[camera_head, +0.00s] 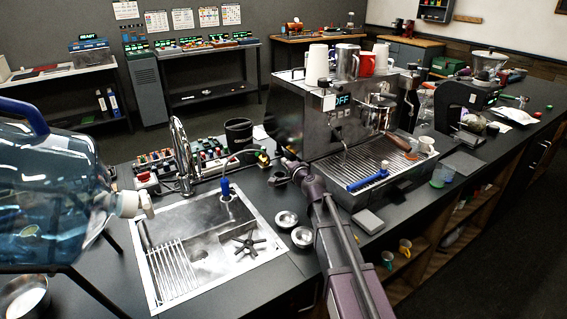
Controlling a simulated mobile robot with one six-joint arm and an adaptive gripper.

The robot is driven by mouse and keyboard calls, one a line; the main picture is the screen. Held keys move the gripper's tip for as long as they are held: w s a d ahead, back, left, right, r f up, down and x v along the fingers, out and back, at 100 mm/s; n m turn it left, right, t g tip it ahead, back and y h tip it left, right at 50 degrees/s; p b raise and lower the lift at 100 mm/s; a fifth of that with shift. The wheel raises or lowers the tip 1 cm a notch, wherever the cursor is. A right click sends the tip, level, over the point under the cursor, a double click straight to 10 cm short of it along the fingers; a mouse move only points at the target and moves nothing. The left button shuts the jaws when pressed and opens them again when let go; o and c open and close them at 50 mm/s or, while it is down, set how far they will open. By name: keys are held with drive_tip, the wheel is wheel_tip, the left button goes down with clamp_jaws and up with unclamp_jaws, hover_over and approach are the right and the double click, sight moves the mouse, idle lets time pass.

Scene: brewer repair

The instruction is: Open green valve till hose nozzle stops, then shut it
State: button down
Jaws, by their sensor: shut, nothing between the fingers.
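A blue hose nozzle (226,188) hangs upright over the back right part of the sink (140,262). A hose runs up from it toward a small brass-coloured fitting with a bit of green (263,157) on the counter behind the sink. This looks like the green valve, but it is too small to tell its handle position. My arm reaches in from the bottom. My gripper (278,179) is shut and empty, just in front of and slightly right of that fitting, apparently apart from it. Whether water flows from the nozzle cannot be told.
A black cup (238,132) and a row of coloured parts stand behind the sink. A chrome faucet (184,155) rises at its back. A big blue water bottle (45,190) is at left.

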sight(256, 154)
drive_tip(key=x, duration=0.3)
drive_tip(key=a+b+x, duration=0.1)
drive_tip(key=x, duration=0.3)
drive_tip(key=s+x, duration=0.1)
drive_tip(key=x, duration=0.2)
drive_tip(key=shift+w+a+f+b, duration=0.15)
drive_tip(key=shift+w+a+b, duration=0.25)
drive_tip(key=shift+a, duration=0.2)
drive_tip(key=shift+w+a+f, duration=0.1)
drive_tip(key=shift+w+a, duration=0.05)
drive_tip(key=shift+a, duration=0.35)
drive_tip(key=shift+a, duration=1.1)
drive_tip(key=shift+w+a, duration=0.15)
drive_tip(key=shift+a, duration=0.35)
drive_tip(key=shift+w+a, duration=0.15)
drive_tip(key=shift+a, duration=0.35)
